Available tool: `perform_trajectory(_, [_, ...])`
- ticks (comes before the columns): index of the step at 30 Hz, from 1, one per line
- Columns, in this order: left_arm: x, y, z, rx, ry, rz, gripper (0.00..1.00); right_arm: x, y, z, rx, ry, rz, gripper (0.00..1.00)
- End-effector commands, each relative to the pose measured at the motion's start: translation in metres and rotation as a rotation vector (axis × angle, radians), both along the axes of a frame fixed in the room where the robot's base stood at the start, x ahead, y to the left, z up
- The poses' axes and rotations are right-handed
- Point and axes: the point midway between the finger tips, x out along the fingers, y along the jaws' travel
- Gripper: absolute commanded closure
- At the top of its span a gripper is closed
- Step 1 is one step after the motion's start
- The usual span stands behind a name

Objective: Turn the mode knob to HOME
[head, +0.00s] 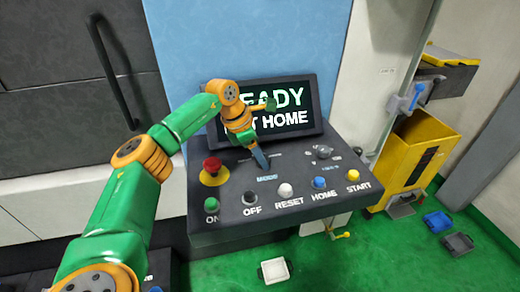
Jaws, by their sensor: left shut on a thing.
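The dark control panel (222,228) stands in front of me with its lettered top facing up. My left gripper (261,160) points down at the panel just above the blue MODE label (267,178). It is shut on the mode knob, which the fingers mostly hide, so I cannot read its pointer. The screen (290,118) behind shows "EADY" and "T HOME", with the left letters covered by my arm. A blue button (319,183) is labelled HOME. My right gripper is not in view.
A red emergency button (212,165) on a yellow base sits left of the gripper. A second knob (323,152) sits to the right. A yellow bin (412,160) stands right.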

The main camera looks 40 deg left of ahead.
Motion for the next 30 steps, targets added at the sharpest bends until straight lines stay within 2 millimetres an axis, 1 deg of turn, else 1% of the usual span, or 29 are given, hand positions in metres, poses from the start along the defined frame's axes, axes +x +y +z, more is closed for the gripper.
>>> perform_trajectory(1, [0.001,0.000,0.003,-0.002,0.000,-0.025,1.00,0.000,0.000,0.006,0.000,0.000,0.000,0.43])
perform_trajectory(9, [0.001,0.000,0.001,-0.002,0.000,-0.140,1.00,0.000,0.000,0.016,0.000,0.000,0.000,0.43])
perform_trajectory(16, [0.001,0.000,0.000,0.000,0.000,-0.180,1.00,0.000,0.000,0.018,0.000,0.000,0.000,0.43])
perform_trajectory(27, [0.001,0.000,-0.001,0.001,0.000,-0.184,1.00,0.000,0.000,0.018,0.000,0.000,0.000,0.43])
perform_trajectory(28, [0.001,0.000,-0.001,0.001,0.000,-0.184,0.48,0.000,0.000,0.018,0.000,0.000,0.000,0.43])
perform_trajectory(29, [0.001,0.000,-0.001,0.001,0.000,-0.184,0.40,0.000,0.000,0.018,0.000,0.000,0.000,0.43])
perform_trajectory(30, [0.001,0.000,-0.001,0.001,0.000,-0.184,0.29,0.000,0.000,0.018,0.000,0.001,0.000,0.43])
